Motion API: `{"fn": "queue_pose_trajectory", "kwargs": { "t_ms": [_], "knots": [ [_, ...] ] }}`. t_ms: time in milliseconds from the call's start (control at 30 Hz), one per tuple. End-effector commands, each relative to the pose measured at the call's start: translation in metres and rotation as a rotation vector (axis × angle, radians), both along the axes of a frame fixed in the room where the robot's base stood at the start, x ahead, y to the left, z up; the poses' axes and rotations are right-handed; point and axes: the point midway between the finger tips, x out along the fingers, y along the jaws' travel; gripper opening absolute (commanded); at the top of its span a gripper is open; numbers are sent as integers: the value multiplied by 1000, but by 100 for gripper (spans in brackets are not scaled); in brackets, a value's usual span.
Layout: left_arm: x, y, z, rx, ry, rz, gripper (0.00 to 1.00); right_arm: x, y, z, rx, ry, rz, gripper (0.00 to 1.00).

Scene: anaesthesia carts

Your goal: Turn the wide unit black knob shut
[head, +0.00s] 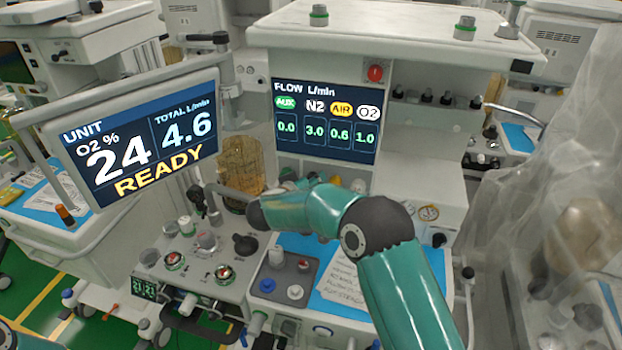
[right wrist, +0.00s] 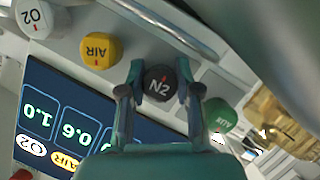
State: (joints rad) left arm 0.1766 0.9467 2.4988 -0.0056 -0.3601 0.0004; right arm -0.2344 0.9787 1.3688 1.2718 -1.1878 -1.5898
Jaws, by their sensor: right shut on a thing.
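The black knob (right wrist: 160,85), marked N2 with a small red mark, sits on the wide unit's pale front panel in the right wrist view. My right gripper (right wrist: 159,67) is shut on it, one finger on each side. In the head view my teal right arm crosses in front of the wide unit (head: 400,40) and hides the black knob. The flow screen (head: 324,120) on the unit reads N2 3.0, AIR 0.6, O2 1.0 and AUX 0.0. My left gripper is not in view.
The yellow AIR knob (right wrist: 100,50) and white O2 knob (right wrist: 35,17) are on one side of the black knob. The green AUX knob (right wrist: 220,116) is close on the other. A pale rail (right wrist: 165,30) runs nearby. A tilted monitor (head: 140,135) stands at left.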

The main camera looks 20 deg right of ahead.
Motion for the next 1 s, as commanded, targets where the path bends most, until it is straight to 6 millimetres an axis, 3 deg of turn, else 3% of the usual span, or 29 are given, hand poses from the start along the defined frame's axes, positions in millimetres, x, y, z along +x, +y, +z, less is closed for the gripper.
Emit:
{"fn": "queue_pose_trajectory", "kwargs": {
  "t_ms": [400,900,933,1000],
  "knots": [
    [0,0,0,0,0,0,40,-1,2,-5,177,-107,4,0],
    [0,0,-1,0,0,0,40,-1,3,-7,199,-119,6,0],
    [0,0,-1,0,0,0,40,-1,3,-7,199,-119,6,36],
    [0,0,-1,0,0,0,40,-1,2,-6,197,-120,6,43]
  ]
}}
